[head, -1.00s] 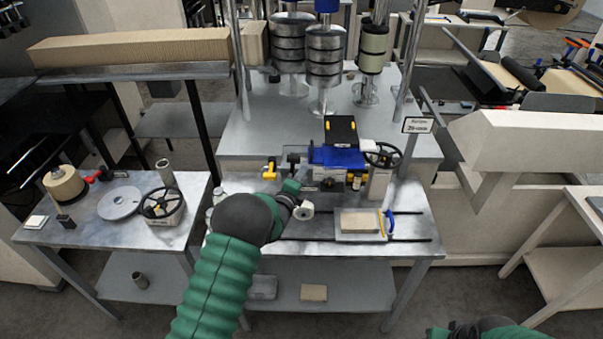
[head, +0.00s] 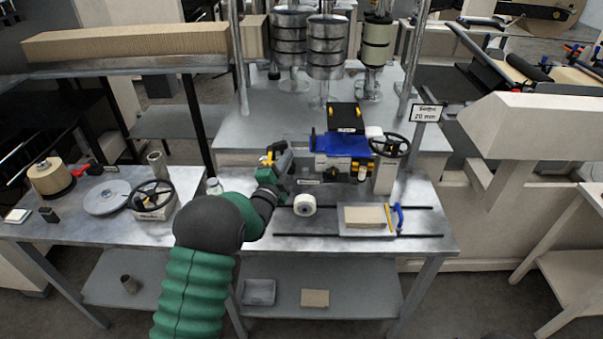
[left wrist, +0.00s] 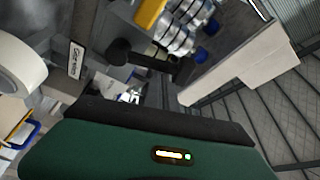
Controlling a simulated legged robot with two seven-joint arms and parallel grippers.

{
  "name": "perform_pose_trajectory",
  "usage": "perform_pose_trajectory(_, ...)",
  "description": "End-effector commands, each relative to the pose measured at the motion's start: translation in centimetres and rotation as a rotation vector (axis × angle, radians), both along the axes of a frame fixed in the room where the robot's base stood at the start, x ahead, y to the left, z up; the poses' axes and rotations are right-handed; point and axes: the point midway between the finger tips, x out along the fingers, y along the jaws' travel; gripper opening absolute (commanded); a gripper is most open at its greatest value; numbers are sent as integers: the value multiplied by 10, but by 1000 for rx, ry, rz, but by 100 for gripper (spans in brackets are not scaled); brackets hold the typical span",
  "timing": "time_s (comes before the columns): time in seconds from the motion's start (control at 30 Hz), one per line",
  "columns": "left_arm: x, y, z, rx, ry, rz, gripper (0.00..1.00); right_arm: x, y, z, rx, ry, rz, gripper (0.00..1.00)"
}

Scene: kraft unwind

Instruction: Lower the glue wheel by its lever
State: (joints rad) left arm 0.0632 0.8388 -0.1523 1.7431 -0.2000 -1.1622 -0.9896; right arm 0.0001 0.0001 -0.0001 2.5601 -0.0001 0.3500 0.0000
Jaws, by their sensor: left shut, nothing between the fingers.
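The blue machine unit (head: 345,146) with a black top stands at the back of the middle bench. Yellow and dark fittings (head: 362,172) show on its front. I cannot tell which part is the glue wheel. My left gripper (head: 281,160) is shut and empty, left of the blue unit. A yellow part (head: 265,159) shows just beside it, possibly the lever's handle; contact cannot be told. In the left wrist view a black round knob (left wrist: 118,52) on a dark bar and a yellow part (left wrist: 150,12) lie beyond my gripper's green body. My right gripper is not in view.
A white roll (head: 305,204) lies on the bench near my left forearm. A tray with a tan block (head: 365,216) and a black handwheel (head: 390,145) are to the right. A side bench (head: 90,222) with another handwheel (head: 152,194) is at left. Weighted columns (head: 326,48) stand behind.

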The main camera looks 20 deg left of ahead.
Motion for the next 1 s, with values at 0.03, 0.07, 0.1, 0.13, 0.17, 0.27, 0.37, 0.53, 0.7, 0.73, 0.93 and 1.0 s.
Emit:
perform_pose_trajectory(0.03,-1,5,-10,-41,-14,3,0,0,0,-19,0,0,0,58)
perform_pose_trajectory(0.07,-2,7,-11,-69,-21,4,0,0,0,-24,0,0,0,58)
perform_pose_trajectory(0.1,-2,9,-12,-105,-31,2,0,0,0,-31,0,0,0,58)
perform_pose_trajectory(0.13,-3,10,-12,-132,-39,2,0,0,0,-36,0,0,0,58)
perform_pose_trajectory(0.17,-3,12,-13,-159,-47,3,0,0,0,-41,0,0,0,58)
perform_pose_trajectory(0.27,-5,18,-15,-251,-73,2,0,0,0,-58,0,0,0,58)
perform_pose_trajectory(0.37,-6,23,-17,-338,-98,1,0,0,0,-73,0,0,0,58)
perform_pose_trajectory(0.53,-8,30,-20,-471,-137,1,0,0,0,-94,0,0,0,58)
perform_pose_trajectory(0.7,-10,35,-22,-566,-163,1,0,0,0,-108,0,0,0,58)
perform_pose_trajectory(0.73,-10,36,-22,-562,-162,1,0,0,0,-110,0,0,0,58)
perform_pose_trajectory(0.93,-11,39,-24,-559,-160,2,0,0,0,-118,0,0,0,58)
perform_pose_trajectory(1.0,-11,39,-25,-559,-159,1,0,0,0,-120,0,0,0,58)
